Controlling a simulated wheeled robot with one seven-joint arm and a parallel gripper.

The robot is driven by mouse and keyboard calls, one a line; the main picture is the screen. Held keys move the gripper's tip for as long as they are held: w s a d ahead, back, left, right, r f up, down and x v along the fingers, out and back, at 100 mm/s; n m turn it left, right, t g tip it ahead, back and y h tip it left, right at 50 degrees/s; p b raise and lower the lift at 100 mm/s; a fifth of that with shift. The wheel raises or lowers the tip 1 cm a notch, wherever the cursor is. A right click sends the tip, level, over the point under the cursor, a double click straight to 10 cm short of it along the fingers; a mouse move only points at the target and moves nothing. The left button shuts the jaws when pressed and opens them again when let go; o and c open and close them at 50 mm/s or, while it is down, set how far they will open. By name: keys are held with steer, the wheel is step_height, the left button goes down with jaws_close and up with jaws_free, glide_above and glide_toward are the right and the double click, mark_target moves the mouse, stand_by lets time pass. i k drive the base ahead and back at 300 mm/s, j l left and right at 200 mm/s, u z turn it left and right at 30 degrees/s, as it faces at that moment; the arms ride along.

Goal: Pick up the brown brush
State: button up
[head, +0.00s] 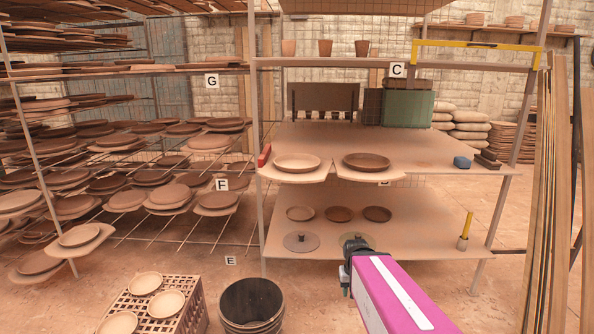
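A small dark brown block-like thing (487,159) lies at the right end of the middle shelf, beside a blue lump. It may be the brown brush, but it is too small to tell. A thing with a yellow upright handle and a tan lower end (464,231) stands at the right of the lower shelf and also looks brush-like. My gripper (353,245) is dark, at the end of my magenta arm, in front of the lower shelf and left of both. Its fingertips are too small and partly hidden, so its opening does not show. I see nothing held.
The middle shelf (420,150) bears two plates, a green box (407,108) and the blue lump (462,162). The lower shelf (420,235) holds several small dishes and discs. A dark bucket (251,304) and a crate (190,290) stand at front left. Planks (545,210) lean at right.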

mark_target(486, 158)
steer(key=z, duration=1.25)
